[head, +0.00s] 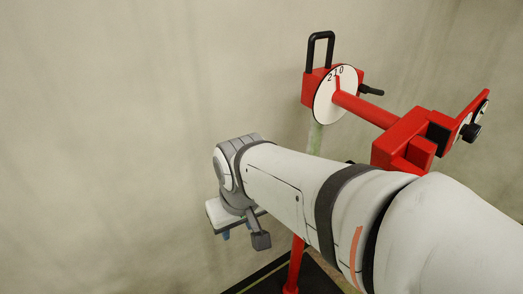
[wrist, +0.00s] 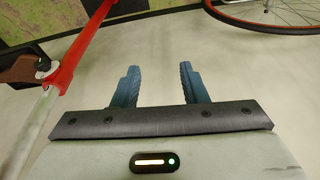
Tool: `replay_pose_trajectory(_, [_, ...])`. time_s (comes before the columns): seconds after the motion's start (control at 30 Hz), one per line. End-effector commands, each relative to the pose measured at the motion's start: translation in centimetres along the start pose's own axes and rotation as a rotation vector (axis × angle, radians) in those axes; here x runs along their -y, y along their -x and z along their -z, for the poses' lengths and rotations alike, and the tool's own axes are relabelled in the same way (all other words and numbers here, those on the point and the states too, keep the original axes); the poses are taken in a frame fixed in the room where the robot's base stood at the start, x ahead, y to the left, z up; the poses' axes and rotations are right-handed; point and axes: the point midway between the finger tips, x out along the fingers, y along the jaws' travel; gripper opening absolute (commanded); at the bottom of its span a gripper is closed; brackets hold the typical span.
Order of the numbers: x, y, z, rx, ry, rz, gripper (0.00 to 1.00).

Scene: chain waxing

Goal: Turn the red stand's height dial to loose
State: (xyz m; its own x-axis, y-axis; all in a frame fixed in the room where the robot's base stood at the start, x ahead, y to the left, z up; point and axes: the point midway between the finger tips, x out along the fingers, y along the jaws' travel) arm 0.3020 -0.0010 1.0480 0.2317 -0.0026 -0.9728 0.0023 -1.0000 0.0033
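The red stand (head: 400,135) rises at the right in the head view. Its pale upper post (head: 315,138) passes behind my arm, and the red lower post (head: 295,262) shows below. In the wrist view, the red tube (wrist: 88,38) meets the pale post (wrist: 40,112) at a collar on the left. A dark part with a small round piece (wrist: 42,66) sits at this collar; it may be the height dial, but no marks are readable. My gripper (wrist: 158,88) is open and empty, right of the collar and apart from it. In the head view, my arm hides the collar.
A white dial marked 2, 1, 0 (head: 325,104) sits at the stand's top, beside a black loop (head: 312,50). A smaller dial with a black knob (head: 470,132) is at the clamp end. A bicycle wheel (wrist: 270,25) shows upper right. Floor beyond my fingers is clear.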

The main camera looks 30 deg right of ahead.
Motion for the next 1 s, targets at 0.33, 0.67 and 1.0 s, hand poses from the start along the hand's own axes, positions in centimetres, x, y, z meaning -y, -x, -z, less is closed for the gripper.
replay_pose_trajectory(0.33, [1.0, -5.6, 6.4, -0.209, -0.132, 0.103, 0.41])
replay_pose_trajectory(0.67, [-4.4, -13.7, 16.1, -0.608, -0.5, 0.049, 0.41])
replay_pose_trajectory(1.0, [-17.0, -20.5, 16.3, -0.928, -0.863, -0.381, 0.41])
